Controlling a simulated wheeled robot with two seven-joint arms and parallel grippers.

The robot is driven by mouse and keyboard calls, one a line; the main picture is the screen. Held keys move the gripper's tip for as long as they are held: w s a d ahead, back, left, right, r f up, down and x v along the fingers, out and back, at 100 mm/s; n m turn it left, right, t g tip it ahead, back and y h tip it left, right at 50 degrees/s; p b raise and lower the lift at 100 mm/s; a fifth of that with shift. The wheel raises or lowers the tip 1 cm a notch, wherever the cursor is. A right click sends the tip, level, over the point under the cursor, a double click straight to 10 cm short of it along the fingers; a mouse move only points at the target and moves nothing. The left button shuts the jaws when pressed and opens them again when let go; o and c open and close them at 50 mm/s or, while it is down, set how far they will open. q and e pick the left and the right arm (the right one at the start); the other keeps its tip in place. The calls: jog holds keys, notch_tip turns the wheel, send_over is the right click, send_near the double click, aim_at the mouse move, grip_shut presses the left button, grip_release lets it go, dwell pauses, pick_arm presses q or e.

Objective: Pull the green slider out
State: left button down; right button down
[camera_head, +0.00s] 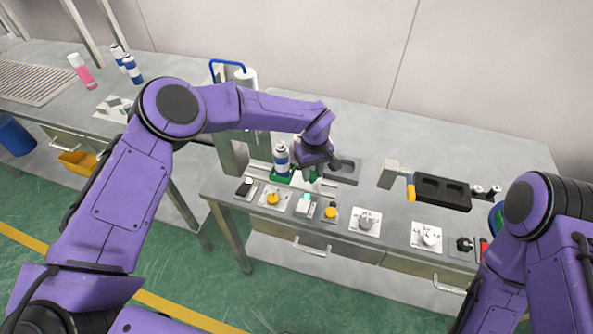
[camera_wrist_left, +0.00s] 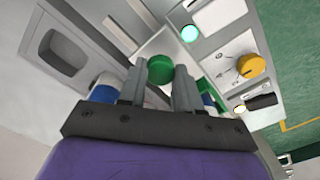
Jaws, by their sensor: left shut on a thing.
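A green slider knob (camera_wrist_left: 160,69) sits between the two fingers of my left gripper (camera_wrist_left: 158,88) in the left wrist view. In the head view my left gripper (camera_head: 317,166) is low over the bench, shut on the green knob, which it mostly hides. A blue-and-white can (camera_head: 281,158) stands upright just left of the gripper in a green holder (camera_head: 280,178). The can also shows, partly covered, in the left wrist view (camera_wrist_left: 104,92). My right arm enters at the right of the head view; its gripper is out of view.
A row of control plates with yellow knobs (camera_head: 272,198) lines the bench's front edge. A grey block with recesses (camera_head: 343,171) lies right of the gripper. A black tray (camera_head: 441,191) stands farther right. Bare bench top (camera_head: 400,140) is at the back.

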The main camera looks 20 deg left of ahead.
pick_arm(q)
jog(key=d+b, duration=0.1)
jog(key=d, duration=0.3)
jog(key=shift+d, duration=0.35)
jog(key=shift+s+d, duration=0.1)
jog(key=c, duration=1)
grip_release()
jog(key=shift+o, duration=1.1)
jog(key=shift+d, duration=0.15)
